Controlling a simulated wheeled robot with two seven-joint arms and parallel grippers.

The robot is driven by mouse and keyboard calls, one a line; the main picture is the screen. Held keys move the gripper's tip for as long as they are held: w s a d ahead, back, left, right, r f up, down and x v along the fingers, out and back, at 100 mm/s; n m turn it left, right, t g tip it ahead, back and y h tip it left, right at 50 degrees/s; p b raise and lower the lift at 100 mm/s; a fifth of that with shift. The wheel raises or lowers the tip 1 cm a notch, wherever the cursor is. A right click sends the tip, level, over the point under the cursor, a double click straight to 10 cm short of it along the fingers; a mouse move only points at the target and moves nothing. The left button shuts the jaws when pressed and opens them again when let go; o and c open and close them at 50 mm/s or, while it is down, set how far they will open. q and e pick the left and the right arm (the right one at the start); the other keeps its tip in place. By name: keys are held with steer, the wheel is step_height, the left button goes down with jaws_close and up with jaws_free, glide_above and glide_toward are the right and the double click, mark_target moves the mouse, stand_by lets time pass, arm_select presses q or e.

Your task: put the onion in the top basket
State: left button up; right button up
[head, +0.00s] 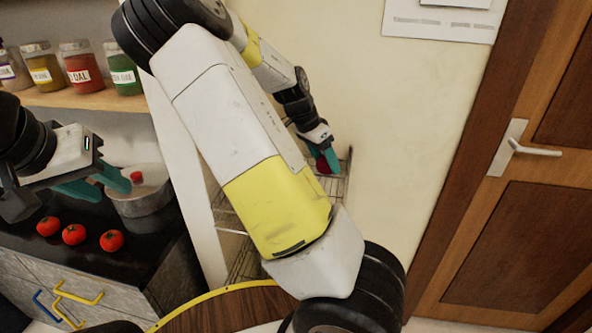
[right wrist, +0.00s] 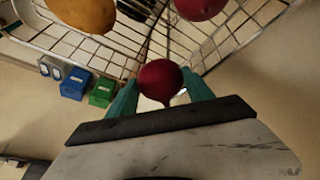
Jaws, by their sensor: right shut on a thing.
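A dark red onion (right wrist: 160,80) is between the teal fingers of my right gripper (right wrist: 162,97), which is shut on it. In the head view, my right gripper (head: 324,158) is at the wire rack by the wall, with the onion (head: 323,167) partly hidden by the fingers. The top wire basket (head: 339,188) is partly hidden behind my arm. Its wires (right wrist: 112,42) fill the upper part of the right wrist view. The onion appears close to the basket's corner; I cannot tell whether it touches it. My left gripper (head: 115,190) is open and empty above the dark counter.
A yellow-brown round item (right wrist: 85,12) and another red one (right wrist: 200,6) show at the basket. Blue (right wrist: 73,86) and green (right wrist: 103,93) boxes show beyond it. A metal pot (head: 147,203) and tomatoes (head: 74,235) are on the counter. A door (head: 500,230) stands right.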

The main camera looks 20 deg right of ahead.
steer(key=shift+f, duration=2.8)
steer(key=shift+f, duration=0.15)
steer(key=o, duration=1.4)
steer(key=shift+o, duration=0.2)
